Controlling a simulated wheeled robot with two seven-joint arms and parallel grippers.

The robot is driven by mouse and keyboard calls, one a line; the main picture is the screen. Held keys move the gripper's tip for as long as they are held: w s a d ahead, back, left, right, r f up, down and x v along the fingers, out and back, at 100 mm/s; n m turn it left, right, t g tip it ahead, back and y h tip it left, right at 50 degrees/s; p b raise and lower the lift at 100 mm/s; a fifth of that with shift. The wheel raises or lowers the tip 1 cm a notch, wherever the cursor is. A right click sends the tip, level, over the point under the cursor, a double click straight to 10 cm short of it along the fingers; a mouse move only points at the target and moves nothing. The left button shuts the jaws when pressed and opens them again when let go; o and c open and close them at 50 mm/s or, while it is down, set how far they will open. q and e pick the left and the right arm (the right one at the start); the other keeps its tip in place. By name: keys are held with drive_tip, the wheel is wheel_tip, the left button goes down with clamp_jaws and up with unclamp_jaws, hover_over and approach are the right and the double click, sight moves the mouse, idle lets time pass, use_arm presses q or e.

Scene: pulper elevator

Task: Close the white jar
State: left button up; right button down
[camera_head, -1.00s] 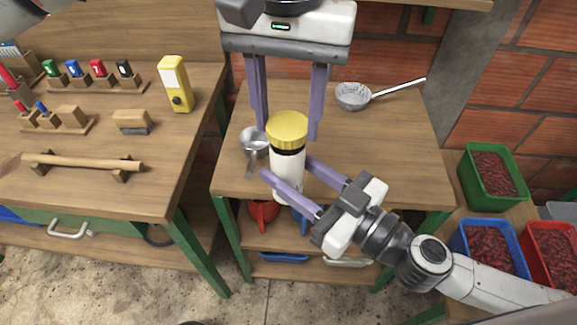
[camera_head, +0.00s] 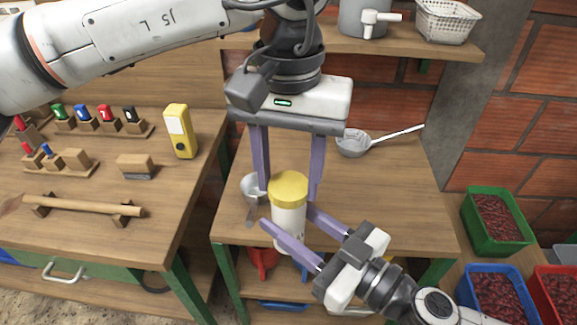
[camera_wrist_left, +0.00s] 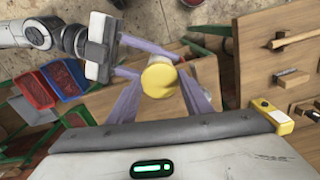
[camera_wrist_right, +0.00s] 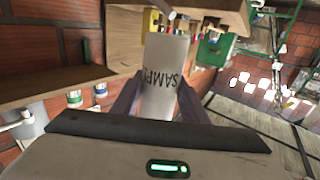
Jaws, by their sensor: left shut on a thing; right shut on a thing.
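The white jar (camera_head: 288,222) is upright over the front of the middle wooden table, with its yellow lid (camera_head: 289,187) seated on top. My left gripper (camera_head: 290,190) reaches down from above and is shut on the lid, one purple finger on each side. The left wrist view looks down on the lid (camera_wrist_left: 159,79) between these fingers. My right gripper (camera_head: 286,219) comes from the lower right and is shut on the jar body. The right wrist view shows the white body (camera_wrist_right: 165,72) with dark "SAMP" lettering between the fingers; the lid is not visible there.
A metal scoop (camera_head: 252,187) lies close left of the jar. A strainer (camera_head: 353,143) lies behind on the table (camera_head: 395,205). A yellow device (camera_head: 180,132) stands on the left bench. Green, blue and red crates (camera_head: 497,221) hold red fruit at the right.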

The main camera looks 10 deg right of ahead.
use_arm(q)
drive_tip(key=shift+f, duration=0.55)
idle(0.5)
drive_tip(key=m, duration=0.5)
drive_tip(key=shift+m, duration=0.4)
drive_tip(key=m, duration=0.4)
drive_tip(key=shift+w, duration=0.1)
drive_tip(key=o, duration=1)
drive_tip(key=shift+r, duration=2.3)
